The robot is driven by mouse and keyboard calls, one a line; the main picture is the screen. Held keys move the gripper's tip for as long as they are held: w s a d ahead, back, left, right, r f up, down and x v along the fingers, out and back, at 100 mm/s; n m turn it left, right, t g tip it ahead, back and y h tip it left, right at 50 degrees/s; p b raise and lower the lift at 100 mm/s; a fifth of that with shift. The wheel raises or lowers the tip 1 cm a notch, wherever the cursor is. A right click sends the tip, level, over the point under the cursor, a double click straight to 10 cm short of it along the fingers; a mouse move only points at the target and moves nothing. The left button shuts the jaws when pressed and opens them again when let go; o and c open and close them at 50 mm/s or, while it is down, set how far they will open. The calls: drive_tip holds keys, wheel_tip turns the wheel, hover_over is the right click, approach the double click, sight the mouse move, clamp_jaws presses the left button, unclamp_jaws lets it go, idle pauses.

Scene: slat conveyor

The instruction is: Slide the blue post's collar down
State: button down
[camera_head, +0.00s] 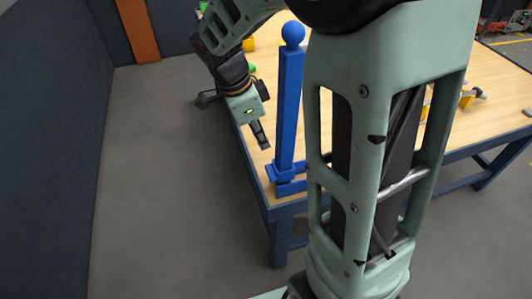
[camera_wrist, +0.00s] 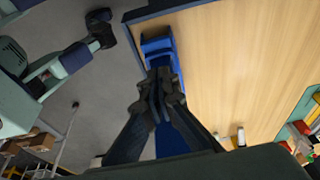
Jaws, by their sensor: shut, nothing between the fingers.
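The blue post (camera_head: 289,100) stands upright near the table's front left corner, with a blue ball (camera_head: 293,33) on top. A wider blue piece that looks like its collar (camera_head: 272,172) sits low on the post, close to the foot. My arm hides part of its right side. In the wrist view blue parts of the post's foot or collar (camera_wrist: 157,46) show beyond the fingertips; I cannot tell them apart there. My gripper (camera_head: 265,146) is shut and empty, pointing down just left of the post's lower half; it also shows in the wrist view (camera_wrist: 160,76).
The wooden table (camera_head: 262,100) has a blue frame and carries yellow parts (camera_head: 467,98) at the right and a green item (camera_head: 252,68) behind my gripper. A dark wall (camera_head: 50,150) stands at the left.

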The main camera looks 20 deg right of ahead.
drive_tip(key=shift+v, duration=2.15)
